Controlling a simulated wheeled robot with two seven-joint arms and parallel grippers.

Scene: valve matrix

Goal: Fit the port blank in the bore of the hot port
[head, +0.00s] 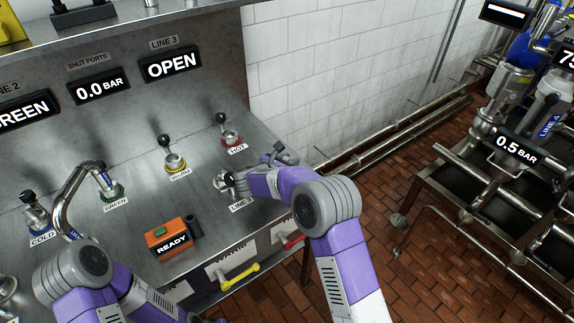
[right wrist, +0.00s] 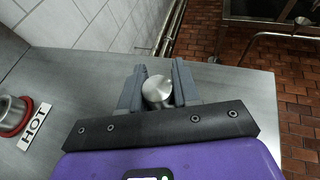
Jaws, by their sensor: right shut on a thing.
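The port blank (right wrist: 158,90) is a short, bright steel cylinder with a round end. In the right wrist view it sits between the two grey fingers of my right gripper (right wrist: 158,88), which is shut on it. In the head view the right gripper (head: 280,156) is above the right end of the steel bench, in front and to the right of the hot port (head: 230,140). That port has a red ring and a black-knobbed handle. Its steel collar (right wrist: 12,112) shows at the left edge of the right wrist view, apart from the blank. My left gripper is out of view.
The steel bench (head: 135,215) carries the yellow-ringed warm port (head: 174,163), the green port (head: 112,190) with a bent pipe (head: 72,188), and the line 3 port (head: 224,180). An orange READY box (head: 170,237) stands near the front. The bench ends close to the right gripper.

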